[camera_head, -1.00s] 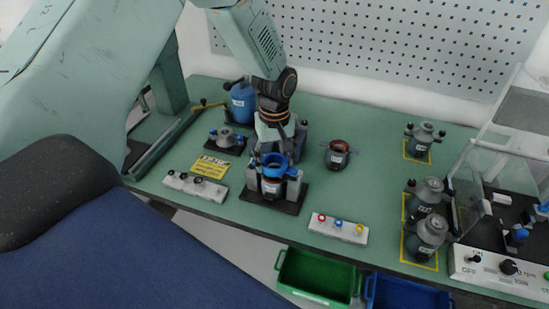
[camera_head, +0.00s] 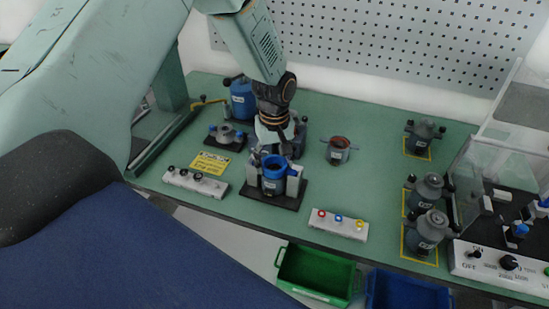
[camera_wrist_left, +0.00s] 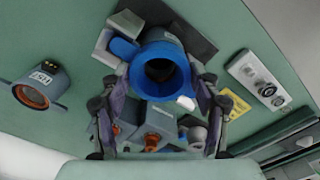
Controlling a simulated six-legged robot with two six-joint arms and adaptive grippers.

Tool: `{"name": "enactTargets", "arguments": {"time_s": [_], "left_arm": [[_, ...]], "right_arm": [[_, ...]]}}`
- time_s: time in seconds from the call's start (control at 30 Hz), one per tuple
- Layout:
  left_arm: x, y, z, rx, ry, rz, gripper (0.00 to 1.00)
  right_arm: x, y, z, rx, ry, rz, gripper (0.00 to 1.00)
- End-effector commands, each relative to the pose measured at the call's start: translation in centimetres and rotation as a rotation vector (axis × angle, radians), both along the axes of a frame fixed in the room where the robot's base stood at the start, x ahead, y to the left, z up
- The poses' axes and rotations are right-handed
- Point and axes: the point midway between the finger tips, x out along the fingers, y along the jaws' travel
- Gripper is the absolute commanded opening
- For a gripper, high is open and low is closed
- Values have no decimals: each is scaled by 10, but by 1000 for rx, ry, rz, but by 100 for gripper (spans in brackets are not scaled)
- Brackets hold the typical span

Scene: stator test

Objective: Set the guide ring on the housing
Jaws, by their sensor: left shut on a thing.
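The blue guide ring (camera_head: 275,165) is a wide-rimmed collar with a side lug. It sits low over the housing in the fixture (camera_head: 288,201), a black base with grey uprights. The ring now hides most of the housing, so I cannot tell how fully it is seated. My left gripper (camera_head: 270,148) is shut on the ring from above and behind. In the left wrist view the ring (camera_wrist_left: 160,62) lies between the two fingers of my left gripper (camera_wrist_left: 162,82), its round opening dark inside. My right gripper is not in view.
A grey pot with a copper-coloured inside (camera_head: 339,150) stands right of the fixture. Switch strips (camera_head: 195,182) and (camera_head: 338,224) lie near the front edge. Grey motors (camera_head: 427,188) and a test stand (camera_head: 500,262) are at right. A green bin (camera_head: 316,275) sits below the table.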

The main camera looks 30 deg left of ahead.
Motion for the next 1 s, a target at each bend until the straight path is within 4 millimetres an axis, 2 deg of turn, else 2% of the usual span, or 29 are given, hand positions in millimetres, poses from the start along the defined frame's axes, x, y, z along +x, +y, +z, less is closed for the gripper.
{"name": "enactTargets", "arguments": {"time_s": [0.2,0.23,0.53,0.87,1.0], "left_arm": [[-1,0,-2,-1,1,2,36],[-1,0,-2,-1,1,2,64],[0,0,-2,-1,-1,1,89],[0,0,-2,-1,-1,1,89],[1,0,5,0,-4,1,89]], "right_arm": [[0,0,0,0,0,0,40],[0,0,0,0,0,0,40],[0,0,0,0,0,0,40],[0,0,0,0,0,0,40],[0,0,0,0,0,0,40]]}}
